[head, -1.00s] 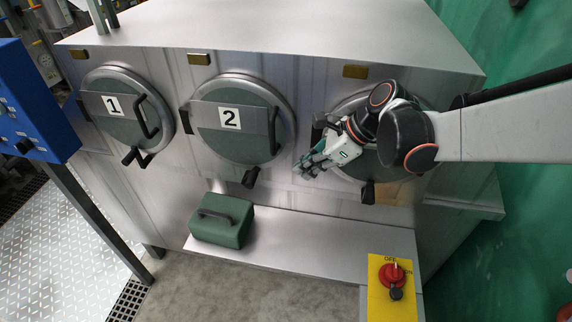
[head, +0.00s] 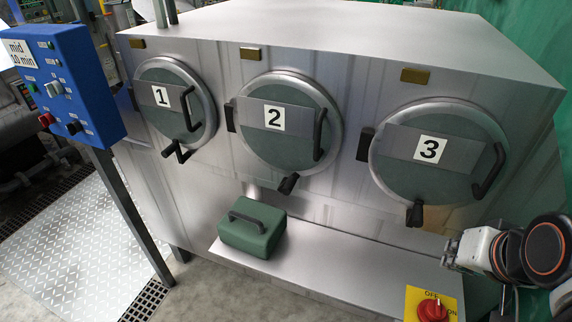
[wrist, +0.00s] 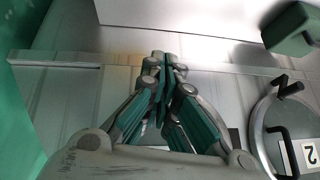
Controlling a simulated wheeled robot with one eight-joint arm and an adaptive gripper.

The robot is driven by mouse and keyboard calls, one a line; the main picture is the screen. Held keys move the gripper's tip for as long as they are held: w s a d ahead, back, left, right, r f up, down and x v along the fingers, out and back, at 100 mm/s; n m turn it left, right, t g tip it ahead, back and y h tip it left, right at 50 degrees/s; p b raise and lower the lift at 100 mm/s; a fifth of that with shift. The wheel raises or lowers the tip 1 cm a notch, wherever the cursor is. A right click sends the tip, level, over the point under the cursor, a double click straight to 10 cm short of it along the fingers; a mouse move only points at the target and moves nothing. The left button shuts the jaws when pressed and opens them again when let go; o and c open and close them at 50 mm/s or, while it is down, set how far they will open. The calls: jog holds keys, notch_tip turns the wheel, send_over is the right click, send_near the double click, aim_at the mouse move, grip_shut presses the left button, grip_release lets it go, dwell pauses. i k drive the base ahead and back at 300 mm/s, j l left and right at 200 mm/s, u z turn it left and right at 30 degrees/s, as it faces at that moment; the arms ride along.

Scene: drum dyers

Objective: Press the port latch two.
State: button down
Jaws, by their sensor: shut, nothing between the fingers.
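Port two (head: 275,122) is a round green-grey door with a steel rim and a "2" label, in the middle of the steel machine. Its black latch (head: 288,184) sticks out at the bottom of the rim. In the wrist view the latch (wrist: 290,88) shows at the right, above the upside-down port two (wrist: 303,150). My gripper (head: 452,250) is at the lower right of the head view, below port three and well away from the latch. In the wrist view my gripper's fingers (wrist: 163,60) are together and empty.
Port one (head: 174,104) and port three (head: 438,150) flank port two. A green box (head: 252,228) with a handle stands on the steel ledge (head: 335,260) below. A yellow switch panel (head: 418,295) is near my gripper. A blue control box (head: 65,85) stands left.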

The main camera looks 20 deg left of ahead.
aim_at(287, 185)
jog(key=j+u, duration=0.1)
jog(key=u, duration=0.3)
jog(key=j+u, duration=0.1)
jog(key=u, duration=0.3)
jog(key=i+u, duration=0.1)
jog(key=u, duration=0.3)
jog(key=i+j+u, duration=0.1)
jog(key=u, duration=0.3)
